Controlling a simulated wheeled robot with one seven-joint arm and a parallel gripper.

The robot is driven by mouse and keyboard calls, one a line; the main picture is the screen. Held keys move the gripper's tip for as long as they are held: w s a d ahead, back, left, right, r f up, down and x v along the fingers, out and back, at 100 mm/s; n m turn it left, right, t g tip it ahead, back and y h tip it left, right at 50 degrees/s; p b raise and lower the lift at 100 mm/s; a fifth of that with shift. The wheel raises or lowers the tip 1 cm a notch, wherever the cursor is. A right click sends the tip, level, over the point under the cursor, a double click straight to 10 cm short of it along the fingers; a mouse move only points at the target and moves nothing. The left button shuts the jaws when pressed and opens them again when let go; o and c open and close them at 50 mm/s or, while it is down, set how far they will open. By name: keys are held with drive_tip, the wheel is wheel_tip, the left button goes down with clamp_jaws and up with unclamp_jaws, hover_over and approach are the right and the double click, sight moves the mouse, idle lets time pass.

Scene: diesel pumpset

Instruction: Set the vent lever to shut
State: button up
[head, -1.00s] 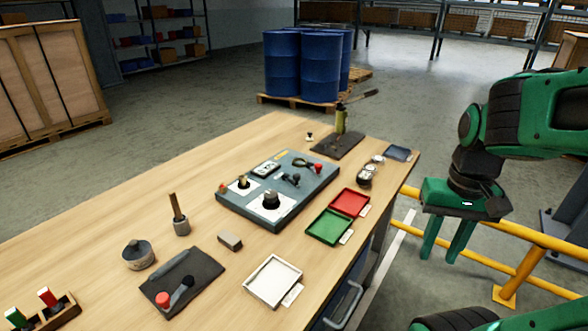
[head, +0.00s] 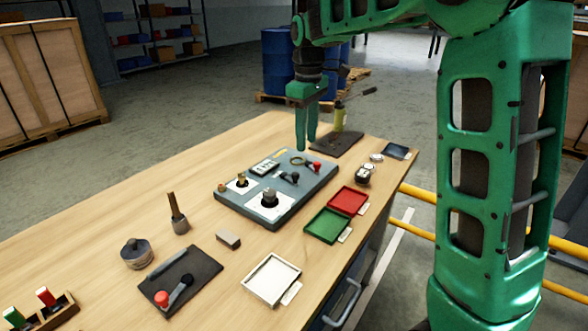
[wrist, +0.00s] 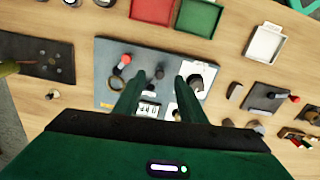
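A grey control panel (head: 237,208) lies on the wooden bench. It carries a red-knobbed lever (head: 315,166), a black-knobbed lever (head: 295,177), a large black knob (head: 269,197) on a white plate, a smaller brass knob (head: 241,180) and a white gauge. No lettering is readable, so I cannot tell which control is the vent lever. My gripper (head: 306,145) points down above the panel's far side, open and empty. In the wrist view, the black-knobbed lever (wrist: 158,72) shows between my fingers (wrist: 157,80), and the red-knobbed lever (wrist: 125,58) lies left of them. Contact is not visible.
Red (head: 347,201) and green (head: 327,226) trays lie right of the panel, a white tray (head: 270,279) nearer. A dark mat (head: 205,272) with a red-knobbed part lies front left. A green bottle (head: 339,116) stands on a mat behind. Bench front left is partly clear.

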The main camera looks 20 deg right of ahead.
sight(295, 173)
drive_tip(key=shift+n, duration=0.6)
drive_tip(key=f, duration=0.3)
drive_tip(key=w+a+f, duration=0.1)
drive_tip(key=f, duration=0.3)
drive_tip(key=w+a+f, duration=0.1)
drive_tip(key=f, duration=0.3)
drive_tip(key=shift+w+a, duration=0.1)
drive_tip(key=shift+a, duration=0.05)
clamp_jaws()
